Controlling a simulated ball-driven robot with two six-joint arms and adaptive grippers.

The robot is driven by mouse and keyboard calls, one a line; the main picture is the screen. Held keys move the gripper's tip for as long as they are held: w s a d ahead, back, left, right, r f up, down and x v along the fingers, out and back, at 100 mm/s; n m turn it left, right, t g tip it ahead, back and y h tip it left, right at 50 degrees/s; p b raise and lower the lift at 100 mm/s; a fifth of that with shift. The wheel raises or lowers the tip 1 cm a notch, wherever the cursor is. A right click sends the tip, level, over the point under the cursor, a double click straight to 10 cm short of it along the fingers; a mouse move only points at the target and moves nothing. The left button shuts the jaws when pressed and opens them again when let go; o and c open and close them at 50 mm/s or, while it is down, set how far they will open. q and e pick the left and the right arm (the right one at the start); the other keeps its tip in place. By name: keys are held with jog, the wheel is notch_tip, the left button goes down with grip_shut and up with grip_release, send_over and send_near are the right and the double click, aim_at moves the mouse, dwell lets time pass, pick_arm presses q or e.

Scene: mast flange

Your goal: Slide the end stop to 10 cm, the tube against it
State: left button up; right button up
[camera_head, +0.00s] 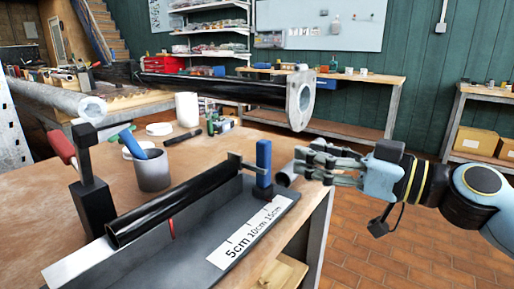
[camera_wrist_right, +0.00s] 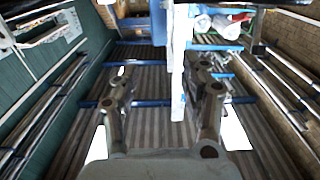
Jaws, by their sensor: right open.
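The black tube (camera_head: 175,207) lies slanting in a dark grey cutting channel (camera_head: 130,256) on the workbench. The end stop (camera_head: 263,158) has an upright blue handle and a grey metal arm reaching left to the tube's far end; whether they touch is unclear. The stop stands beyond the 15cm mark of the white scale (camera_head: 245,233). My right gripper (camera_head: 306,164) is open and empty, just right of the blue handle, its fingers pointing left. In the right wrist view, a pale blue and white upright shape shows between the fingers; I cannot tell what it is. My left gripper is out of view.
A black post (camera_head: 92,205) with a red handle stands by the tube's near end. A grey cup (camera_head: 153,172) with a blue-handled tool and a white cylinder (camera_head: 187,109) stand behind. A flanged mast (camera_head: 225,91) lies further back. The bench edge is below my right gripper.

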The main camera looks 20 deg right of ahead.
aim_at(270, 143)
jog(key=p+x, duration=0.2)
jog(key=x, duration=0.7)
jog(key=shift+w+a+r+p, duration=0.1)
jog(key=shift+w+a+p, duration=0.1)
jog(key=shift+w+p, duration=0.1)
jog(key=shift+w+a, duration=0.25)
jog(key=shift+w, duration=0.05)
jog(key=shift+c, duration=0.2)
grip_shut()
